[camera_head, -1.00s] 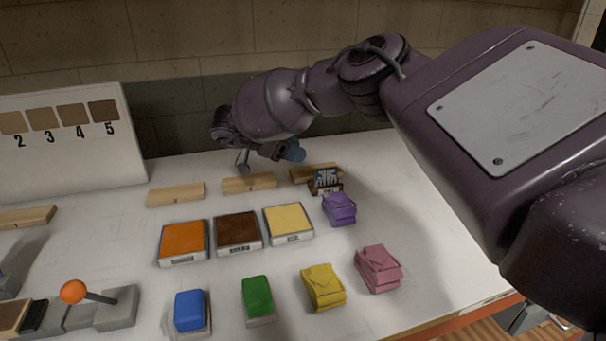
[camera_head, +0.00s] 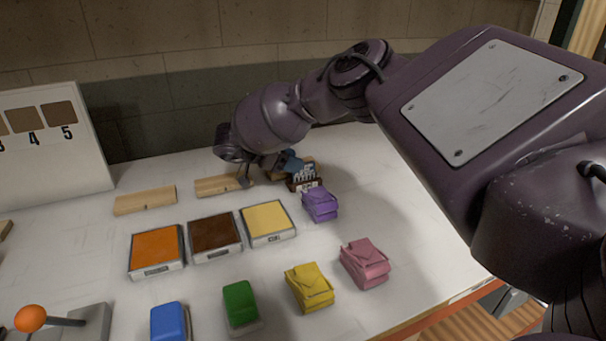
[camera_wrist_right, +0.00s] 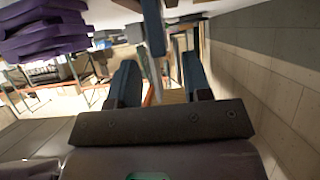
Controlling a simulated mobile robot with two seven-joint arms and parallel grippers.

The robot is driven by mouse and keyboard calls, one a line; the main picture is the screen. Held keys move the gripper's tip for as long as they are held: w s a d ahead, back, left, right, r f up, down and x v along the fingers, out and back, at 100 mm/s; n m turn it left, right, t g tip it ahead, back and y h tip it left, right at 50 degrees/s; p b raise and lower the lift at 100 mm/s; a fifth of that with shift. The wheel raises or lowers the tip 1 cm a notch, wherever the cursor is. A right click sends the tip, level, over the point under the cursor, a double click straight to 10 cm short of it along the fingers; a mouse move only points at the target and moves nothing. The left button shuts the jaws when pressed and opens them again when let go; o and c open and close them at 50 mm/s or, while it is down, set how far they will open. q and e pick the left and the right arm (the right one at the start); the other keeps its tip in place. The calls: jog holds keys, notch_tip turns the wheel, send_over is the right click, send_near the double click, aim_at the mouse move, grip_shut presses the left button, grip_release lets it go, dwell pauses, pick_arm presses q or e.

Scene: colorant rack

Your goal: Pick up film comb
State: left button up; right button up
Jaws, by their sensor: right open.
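The film comb appears to be the small toothed piece (camera_head: 304,173) with pale and blue parts, standing in a dark block at the back right of the table; the arm partly hides its left side. My right gripper (camera_head: 292,164) is close to it, its blue fingers at its upper left. In the right wrist view my right gripper (camera_wrist_right: 160,82) is open, and a narrow blue-grey bar (camera_wrist_right: 153,28) with a thin pale strip below shows between its fingers. I cannot tell if they touch. My left gripper is out of view.
A purple bundle (camera_head: 320,204) lies just in front of the dark block. A wooden block (camera_head: 223,185) lies left of the gripper. Yellow (camera_head: 268,221), brown (camera_head: 215,237) and orange (camera_head: 156,250) trays stand in front. The table right of the purple bundle is clear.

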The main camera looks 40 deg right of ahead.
aim_at(304, 173)
jog(key=x, duration=0.3)
jog(key=shift+w+a+f, duration=0.1)
jog(key=shift+d, duration=0.3)
grip_shut()
